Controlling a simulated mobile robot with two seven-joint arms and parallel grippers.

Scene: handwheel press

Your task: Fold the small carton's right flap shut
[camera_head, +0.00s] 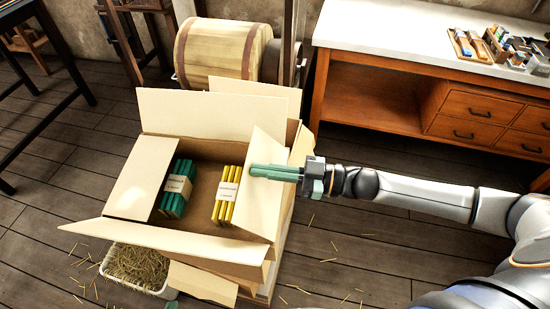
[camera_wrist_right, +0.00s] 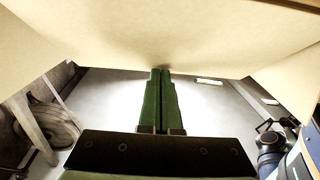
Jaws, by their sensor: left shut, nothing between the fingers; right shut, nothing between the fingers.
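The open carton (camera_head: 285,215) stands in the middle of the head view. Its right flap (camera_head: 262,200) tilts inward over the right side of the opening. My right gripper (camera_head: 252,171) is shut and empty; its fingers lie across the flap's upper part, seemingly at or very near its surface. In the right wrist view a cream carton panel (camera_wrist_right: 165,35) fills the top, just beyond the shut fingertips (camera_wrist_right: 160,72). Whether they touch is unclear. Only a small bit of my left gripper (camera_head: 172,305) shows at the bottom edge of the head view.
The carton's left flap (camera_head: 140,185), back flap (camera_head: 205,115) and front flap (camera_head: 175,240) are open. Inside lie a green bundle (camera_head: 177,188) and a yellow bundle (camera_head: 227,195). A straw-filled tub (camera_head: 160,292) is at front left; a workbench (camera_head: 380,50) is behind right.

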